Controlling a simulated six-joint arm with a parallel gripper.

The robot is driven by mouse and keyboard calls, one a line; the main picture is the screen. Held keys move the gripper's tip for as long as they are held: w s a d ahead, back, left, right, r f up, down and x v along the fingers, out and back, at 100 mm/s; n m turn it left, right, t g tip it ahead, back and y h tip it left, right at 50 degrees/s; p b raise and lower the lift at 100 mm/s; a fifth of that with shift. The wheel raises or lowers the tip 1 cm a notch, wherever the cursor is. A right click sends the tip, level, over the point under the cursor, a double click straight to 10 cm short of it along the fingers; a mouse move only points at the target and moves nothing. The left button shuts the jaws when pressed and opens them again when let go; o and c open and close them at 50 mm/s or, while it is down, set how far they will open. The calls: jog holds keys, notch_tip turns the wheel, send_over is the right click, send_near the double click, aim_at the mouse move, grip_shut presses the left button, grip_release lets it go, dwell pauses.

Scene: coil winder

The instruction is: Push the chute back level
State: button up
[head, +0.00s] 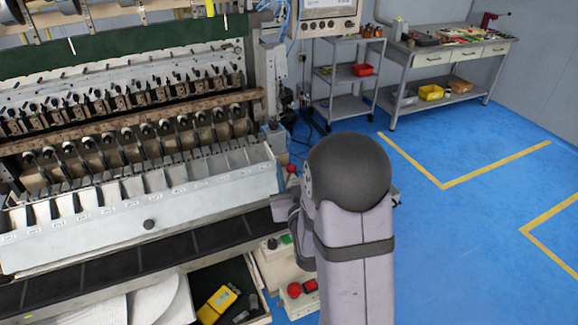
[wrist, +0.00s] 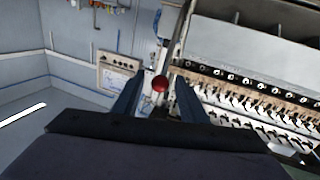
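The chute (head: 150,210) is a long pale grey tray in front of the coil winder in the head view. In the wrist view a grey panel that looks like the chute (wrist: 250,45) fills the upper right. My gripper (wrist: 158,92) is open, its two dark fingers apart with nothing visibly held. In the head view my arm hides most of the gripper, right of the chute's right end.
A red ball (wrist: 160,84) shows beyond my fingers; a red knob (head: 292,168) stands near the chute's right end. A dark belt (head: 110,268) runs below the chute. A red-button box (head: 301,291) stands beside my arm. Blue floor (head: 450,225) is clear at right.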

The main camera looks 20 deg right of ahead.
jog(key=shift+p+x, duration=0.9)
jog(key=shift+x, duration=1.5)
grip_shut()
